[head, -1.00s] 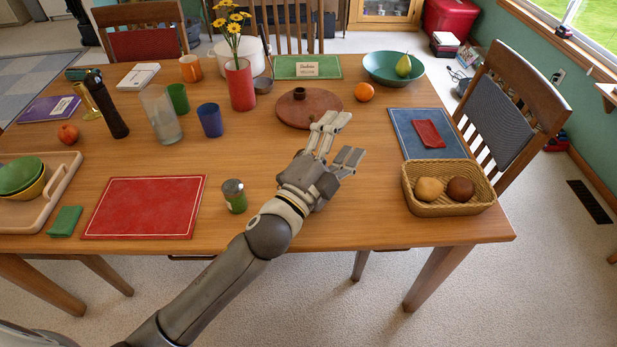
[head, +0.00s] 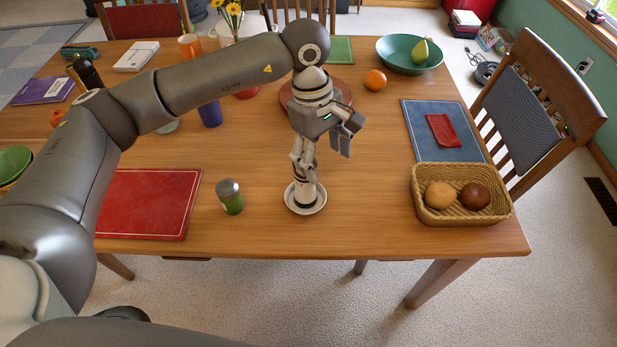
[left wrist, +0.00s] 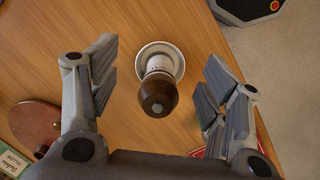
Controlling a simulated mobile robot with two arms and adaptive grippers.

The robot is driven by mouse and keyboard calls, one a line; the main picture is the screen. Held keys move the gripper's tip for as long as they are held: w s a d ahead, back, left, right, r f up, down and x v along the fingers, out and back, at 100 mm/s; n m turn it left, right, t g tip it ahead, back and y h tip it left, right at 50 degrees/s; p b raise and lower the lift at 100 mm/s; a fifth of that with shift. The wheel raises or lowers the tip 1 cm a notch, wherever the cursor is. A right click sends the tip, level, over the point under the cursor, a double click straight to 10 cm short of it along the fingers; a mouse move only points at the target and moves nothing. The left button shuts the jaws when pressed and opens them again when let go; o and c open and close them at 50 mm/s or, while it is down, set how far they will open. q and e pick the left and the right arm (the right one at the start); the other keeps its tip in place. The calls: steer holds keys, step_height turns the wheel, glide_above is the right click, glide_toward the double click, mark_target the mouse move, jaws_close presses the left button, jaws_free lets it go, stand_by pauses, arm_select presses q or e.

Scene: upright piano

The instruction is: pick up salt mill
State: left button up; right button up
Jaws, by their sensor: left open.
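The salt mill has a white, labelled body (head: 306,193) and stands on a small white saucer (head: 306,209) near the table's front edge. The left wrist view shows its dark brown rounded top (left wrist: 158,96), with the white saucer (left wrist: 173,50) around its base. My left gripper (head: 312,160) points down over the mill and hides its top in the head view. It is open, with one finger on each side of the mill and gaps visible in the left wrist view (left wrist: 160,82). My right gripper does not show.
A green shaker with a grey lid (head: 230,196) and a red placemat (head: 150,203) lie to the left. A bread basket (head: 425,213) stands to the right. A round brown board (head: 343,92) is behind. Bare table separates the saucer from the basket.

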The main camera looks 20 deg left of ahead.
arm_select(q)
steer(key=shift+y, duration=0.9)
steer(key=a, duration=0.1)
steer(key=w+a, duration=0.1)
steer(key=a+r, duration=0.1)
steer(key=a, duration=0.1)
steer(key=shift+w+a, duration=0.1)
steer(key=shift+w, duration=0.3)
glide_above(305, 186)
steer(key=w, duration=0.2)
steer(key=f, duration=0.3)
steer(key=f+p, duration=0.1)
steer(key=shift+a+f, duration=0.25)
steer(key=shift+a, duration=0.1)
step_height(305, 186, down, 6)
steer(key=shift+w+r+p, duration=0.15)
steer(key=shift+r+p, duration=0.05)
steer(key=shift+p, duration=0.65)
steer(key=shift+f, duration=0.25)
steer(key=shift+r, duration=0.1)
steer(key=c, duration=1.3)
